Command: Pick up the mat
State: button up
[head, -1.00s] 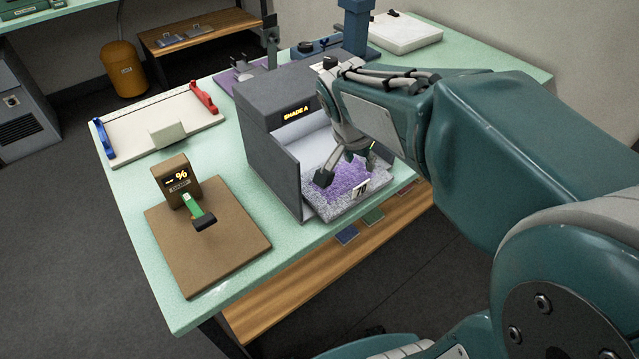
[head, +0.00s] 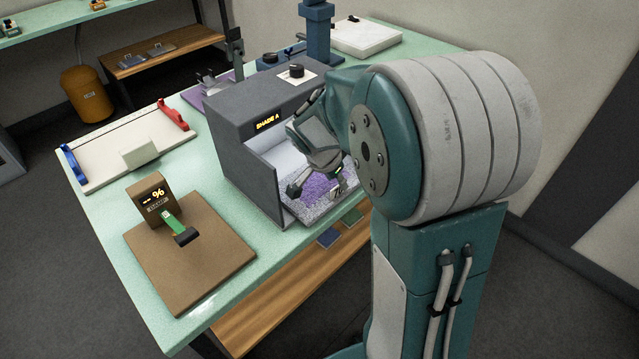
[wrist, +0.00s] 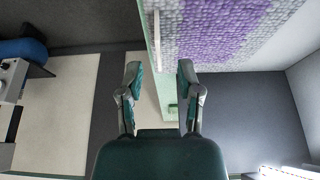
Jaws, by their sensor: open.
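The mat, a grey tufted piece with a purple middle, lies in the open front of the grey box marked SHADE A (head: 237,140). In the head view the mat (head: 303,210) is partly hidden by my gripper (head: 318,188), which is at the mat's front edge. In the wrist view the mat (wrist: 222,28) fills the upper right. Its pale edge runs between the two spread fingers of my gripper (wrist: 160,72). The fingers are open, and I cannot tell whether either one touches the mat.
A brown board with a percent display (head: 154,193) stands left on the green table (head: 100,215). A white tray with red and blue ends (head: 100,160) lies behind it. A wooden shelf (head: 270,300) runs below the table.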

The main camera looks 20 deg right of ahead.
aim_at(338, 187)
notch_tip(338, 187, down, 3)
jog(key=shift+w+d+r, duration=0.1)
jog(key=shift+d, duration=0.05)
jog(key=shift+w+d+f, duration=0.1)
jog(key=shift+d+f, duration=0.1)
jog(key=shift+f, duration=0.15)
jog(key=shift+d, duration=0.1)
jog(key=shift+c, duration=0.3)
grip_shut()
jog(key=shift+r, duration=0.1)
